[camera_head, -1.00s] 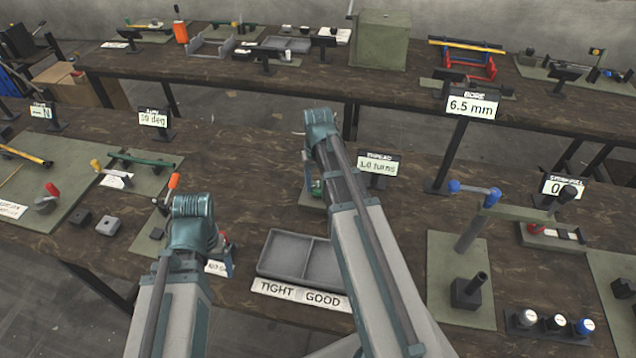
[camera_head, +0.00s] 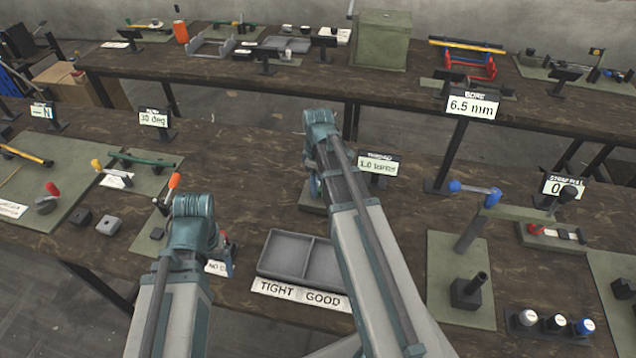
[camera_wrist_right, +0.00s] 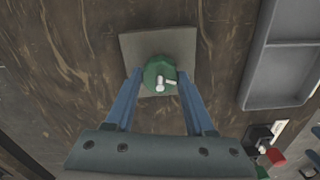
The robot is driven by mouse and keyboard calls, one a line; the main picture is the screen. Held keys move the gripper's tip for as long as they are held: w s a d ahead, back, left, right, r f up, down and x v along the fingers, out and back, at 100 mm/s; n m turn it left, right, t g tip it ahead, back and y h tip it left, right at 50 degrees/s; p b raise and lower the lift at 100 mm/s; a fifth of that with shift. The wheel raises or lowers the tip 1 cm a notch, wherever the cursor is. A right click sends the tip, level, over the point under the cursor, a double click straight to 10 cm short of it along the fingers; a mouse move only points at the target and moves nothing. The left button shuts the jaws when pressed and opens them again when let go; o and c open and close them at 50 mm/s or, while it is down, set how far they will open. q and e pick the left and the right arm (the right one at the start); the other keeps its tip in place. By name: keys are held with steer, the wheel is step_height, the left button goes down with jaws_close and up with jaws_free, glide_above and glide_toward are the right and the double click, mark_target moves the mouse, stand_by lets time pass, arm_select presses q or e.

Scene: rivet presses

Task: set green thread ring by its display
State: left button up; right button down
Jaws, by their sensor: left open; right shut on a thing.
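The green thread ring (camera_wrist_right: 154,70) shows in the right wrist view over a square grey plate (camera_wrist_right: 184,42), with a bright metal pin and a small side piece at its middle. My right gripper (camera_wrist_right: 160,80) is shut on the ring, one blue finger at each side. In the head view my right gripper (camera_head: 315,186) is low over the plate, and the ring is hidden there. The thread display (camera_head: 378,165) stands just right of it and reads about 1.0 turns. My left gripper (camera_head: 222,256) is open at the left, partly hidden by its own wrist.
A grey two-part tray (camera_head: 262,262) marked TIGHT and GOOD lies between my arms, and its edge shows in the right wrist view (camera_wrist_right: 254,72). A green-mat fixture (camera_head: 440,262) with a post stands right. A bore display (camera_head: 472,106) rises behind. Bare tabletop lies behind my right gripper.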

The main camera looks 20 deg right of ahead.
steer(key=shift+n, duration=1.7)
steer(key=shift+c, duration=1.3)
jaws_free()
arm_select(q)
step_height(320, 180, up, 14)
steer(key=p, duration=1.4)
arm_select(e)
step_height(320, 180, up, 14)
arm_select(q)
steer(key=shift+f+b, duration=0.3)
arm_select(e)
steer(key=shift+f, duration=0.3)
arm_select(q)
step_height(320, 180, down, 13)
steer(key=b, duration=1.2)
steer(key=shift+r+b, duration=0.2)
steer(key=shift+b, duration=0.1)
arm_select(e)
step_height(320, 180, down, 13)
steer(key=shift+r, duration=0.2)
